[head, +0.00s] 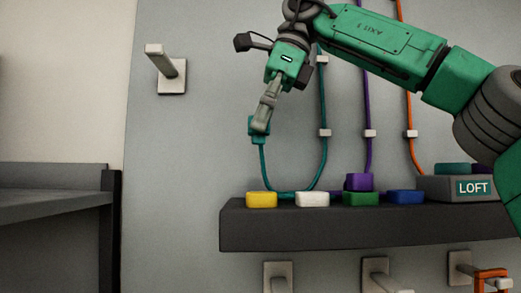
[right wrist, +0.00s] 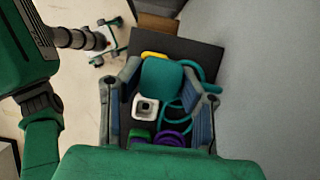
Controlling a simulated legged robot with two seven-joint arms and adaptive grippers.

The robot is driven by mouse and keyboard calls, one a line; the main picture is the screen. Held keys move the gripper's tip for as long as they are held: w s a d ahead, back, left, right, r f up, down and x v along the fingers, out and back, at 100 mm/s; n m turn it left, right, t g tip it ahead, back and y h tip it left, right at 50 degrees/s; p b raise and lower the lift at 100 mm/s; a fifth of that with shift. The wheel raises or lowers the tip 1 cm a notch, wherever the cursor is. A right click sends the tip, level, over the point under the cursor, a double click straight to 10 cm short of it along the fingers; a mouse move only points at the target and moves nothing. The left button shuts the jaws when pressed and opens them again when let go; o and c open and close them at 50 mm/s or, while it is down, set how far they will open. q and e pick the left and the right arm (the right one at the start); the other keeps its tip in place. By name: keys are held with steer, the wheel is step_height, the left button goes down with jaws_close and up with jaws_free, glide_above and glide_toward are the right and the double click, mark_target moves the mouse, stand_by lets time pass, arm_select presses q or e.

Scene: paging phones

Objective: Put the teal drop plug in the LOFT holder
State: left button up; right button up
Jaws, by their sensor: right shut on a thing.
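The teal drop plug (head: 259,131) hangs high in front of the wall panel, left of the ledge's middle. My right gripper (head: 263,115) is shut on it, pointing down. In the right wrist view the plug (right wrist: 163,77) sits between the two fingers of that gripper (right wrist: 160,72). Its teal cord (head: 262,163) hangs down, loops near the ledge and rises to a wall clip. The LOFT holder (head: 437,189) is a grey box on the right end of the ledge, with teal pieces showing at its top. My left gripper is not in view.
The dark ledge (head: 340,231) carries yellow (head: 261,199), white (head: 312,199), green (head: 361,199) and blue (head: 405,197) blocks. A purple plug (head: 359,182) sits at the green one. Purple and orange (head: 410,115) cords run down the wall. Pegs (head: 170,72) stick out above and below.

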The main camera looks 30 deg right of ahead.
steer(key=shift+r, duration=0.55)
steer(key=shift+d+r, duration=0.1)
steer(key=shift+r, duration=0.8)
